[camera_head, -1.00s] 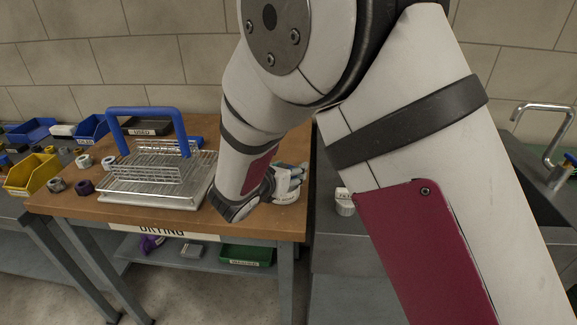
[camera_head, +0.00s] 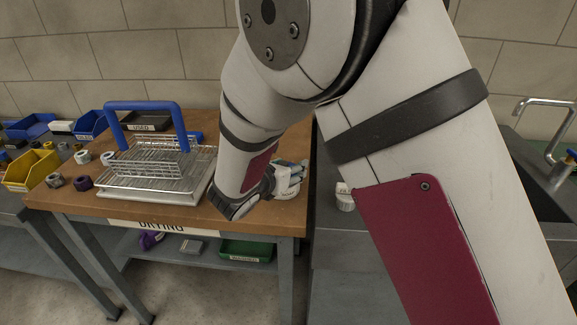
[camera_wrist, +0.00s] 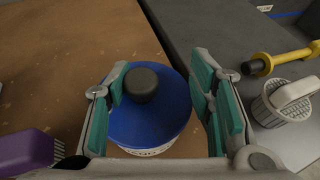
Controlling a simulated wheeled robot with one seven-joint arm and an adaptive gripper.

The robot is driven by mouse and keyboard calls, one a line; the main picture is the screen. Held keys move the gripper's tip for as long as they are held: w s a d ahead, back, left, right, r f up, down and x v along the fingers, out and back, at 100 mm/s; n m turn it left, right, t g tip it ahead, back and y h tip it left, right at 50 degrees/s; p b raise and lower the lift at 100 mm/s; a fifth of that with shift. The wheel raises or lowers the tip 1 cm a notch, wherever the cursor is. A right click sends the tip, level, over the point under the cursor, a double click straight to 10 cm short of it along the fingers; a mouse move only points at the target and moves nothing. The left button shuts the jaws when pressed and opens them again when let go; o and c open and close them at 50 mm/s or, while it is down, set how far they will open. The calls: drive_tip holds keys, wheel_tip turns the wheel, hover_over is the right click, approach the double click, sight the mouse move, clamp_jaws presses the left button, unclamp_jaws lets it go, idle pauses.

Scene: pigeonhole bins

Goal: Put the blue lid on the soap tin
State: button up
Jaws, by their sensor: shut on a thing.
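In the wrist view the round blue lid (camera_wrist: 150,122) with a dark knob (camera_wrist: 141,84) lies between the teal-padded fingers of my gripper (camera_wrist: 160,74), which is shut on it. A white, lettered side shows just below the lid's near edge; I take it for the soap tin (camera_wrist: 150,152), mostly hidden under the lid. I cannot tell whether the lid rests on it or is slightly above. In the head view a white round body, likely the same tin (camera_head: 288,192), stands at the bench's right end, partly hidden by my arm.
A wire drying rack (camera_head: 150,185) with blue handles stands left on the wooden bench (camera_head: 120,211). A grey counter (camera_wrist: 205,18) adjoins at right, with a yellow-handled tool (camera_wrist: 285,58) and a white handled piece (camera_wrist: 289,100). A purple object (camera_wrist: 27,150) is near at left.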

drive_tip(key=shift+f+b, duration=0.4)
drive_tip(key=shift+f, duration=0.15)
drive_tip(key=shift+r+p, duration=0.45)
drive_tip(key=shift+r, duration=0.4)
drive_tip(key=shift+f+b, duration=0.75)
drive_tip(key=shift+f, duration=0.1)
idle(1.2)
drive_tip(key=o, duration=0.8)
drive_tip(key=shift+c, duration=0.2)
drive_tip(key=shift+o, duration=0.5)
drive_tip(key=o, duration=0.5)
drive_tip(key=shift+c, duration=0.2)
drive_tip(key=shift+s, duration=0.1)
drive_tip(key=shift+p+v, duration=1.75)
drive_tip(key=shift+v, duration=2.15)
